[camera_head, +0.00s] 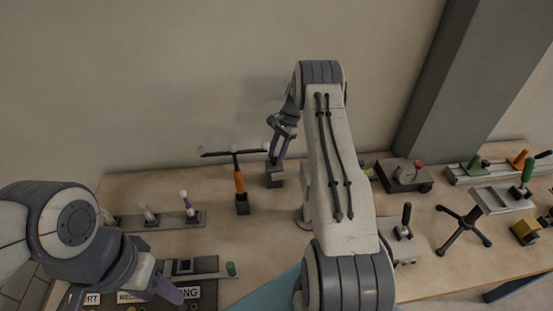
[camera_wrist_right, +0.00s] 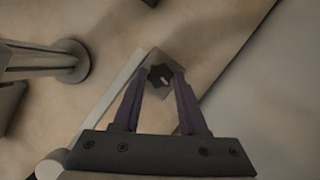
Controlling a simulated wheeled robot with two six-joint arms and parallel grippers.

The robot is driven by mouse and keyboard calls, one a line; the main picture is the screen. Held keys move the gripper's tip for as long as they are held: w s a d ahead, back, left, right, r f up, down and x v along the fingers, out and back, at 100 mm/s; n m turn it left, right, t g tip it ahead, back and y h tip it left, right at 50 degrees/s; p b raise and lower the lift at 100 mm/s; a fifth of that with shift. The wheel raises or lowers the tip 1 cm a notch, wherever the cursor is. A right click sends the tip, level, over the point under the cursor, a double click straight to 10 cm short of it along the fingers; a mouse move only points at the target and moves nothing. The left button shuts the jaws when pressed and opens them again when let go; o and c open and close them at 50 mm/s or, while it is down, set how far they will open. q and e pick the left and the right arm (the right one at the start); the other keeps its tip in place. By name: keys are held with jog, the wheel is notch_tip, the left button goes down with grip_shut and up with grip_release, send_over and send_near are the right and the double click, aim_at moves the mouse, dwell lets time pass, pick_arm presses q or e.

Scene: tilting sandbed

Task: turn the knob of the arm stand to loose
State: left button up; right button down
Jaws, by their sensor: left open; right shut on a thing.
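My right gripper (camera_wrist_right: 162,77) has its two purple fingers on either side of a black lobed knob (camera_wrist_right: 159,77) in the right wrist view, and is shut on it. The knob sits on a grey block (camera_wrist_right: 165,57), with a pale bar (camera_wrist_right: 120,88) beside it. In the head view the right gripper (camera_head: 277,150) points down at a dark block (camera_head: 275,178); the knob is too small to make out there. A round base (camera_head: 302,221) with a pale post (camera_head: 304,185) is partly hidden behind my right arm.
A rail with pegs (camera_head: 165,221) and a labelled panel (camera_head: 205,294) lie at the left. A gauge box (camera_head: 405,176), a black tripod (camera_head: 463,228) and clamps stand right. A wall rises behind.

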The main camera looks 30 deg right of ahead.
jog(key=shift+w+n+g+b, duration=0.1)
jog(key=shift+n+g+b, duration=0.4)
jog(key=shift+n, duration=0.6)
jog(key=shift+c, duration=2.3)
grip_release()
